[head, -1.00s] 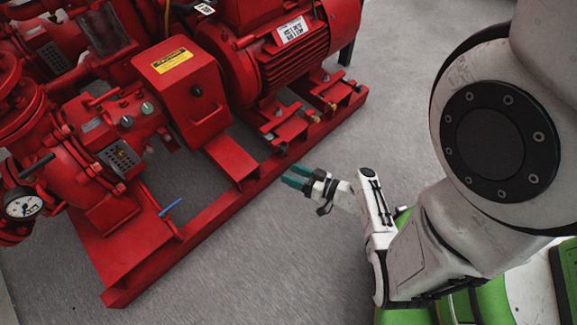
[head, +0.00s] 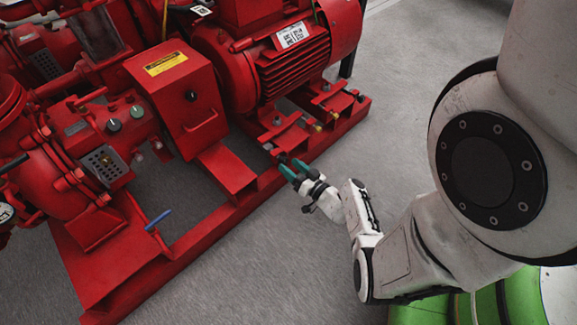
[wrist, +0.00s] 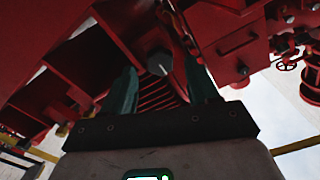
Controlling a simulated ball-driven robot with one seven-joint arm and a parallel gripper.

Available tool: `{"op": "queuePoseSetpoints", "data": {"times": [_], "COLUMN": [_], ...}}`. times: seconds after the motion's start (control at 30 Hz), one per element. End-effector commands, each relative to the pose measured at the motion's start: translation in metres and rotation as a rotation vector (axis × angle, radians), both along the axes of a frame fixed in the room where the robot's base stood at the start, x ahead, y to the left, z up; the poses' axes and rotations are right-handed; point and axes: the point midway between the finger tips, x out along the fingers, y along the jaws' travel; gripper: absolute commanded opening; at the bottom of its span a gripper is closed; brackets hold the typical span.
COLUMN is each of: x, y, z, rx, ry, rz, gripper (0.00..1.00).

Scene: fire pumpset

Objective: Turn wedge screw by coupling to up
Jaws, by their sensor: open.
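The coupling guard (head: 187,95) is a red box with a yellow label, left of the red motor (head: 285,55). Small screws sit along the motor's feet on the red base frame; the one nearest the guard, a small wedge screw (head: 282,155), lies just beyond my fingertips, and its turn is too small to read. My gripper (head: 291,167) has teal fingers, open and empty, at the frame's outer edge. In the wrist view, a grey round screw end (wrist: 160,63) with a line across it shows ahead between the open fingers. No contact is visible.
The red base rail (head: 225,212) runs diagonally beside my gripper. A brass-coloured screw (head: 318,128) sits farther along the motor feet. A blue-handled valve (head: 158,220) is at the lower left. The grey floor (head: 260,260) in front is clear.

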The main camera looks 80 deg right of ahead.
Motion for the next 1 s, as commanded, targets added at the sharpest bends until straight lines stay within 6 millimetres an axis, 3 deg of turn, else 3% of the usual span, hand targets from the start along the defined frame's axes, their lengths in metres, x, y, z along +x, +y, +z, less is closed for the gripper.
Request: {"op": "queuePoseSetpoints", "data": {"times": [0.2,0.5,1.0], "x": [0.014,0.015,0.015], "y": [-0.008,-0.009,-0.009], "z": [0.0,0.0,0.0], "rx": [0.0,0.0,0.0], "ry": [0.0,0.001,0.001], "rz": [0.0,0.0,0.0], "gripper": [0.59,0.59,0.11]}}
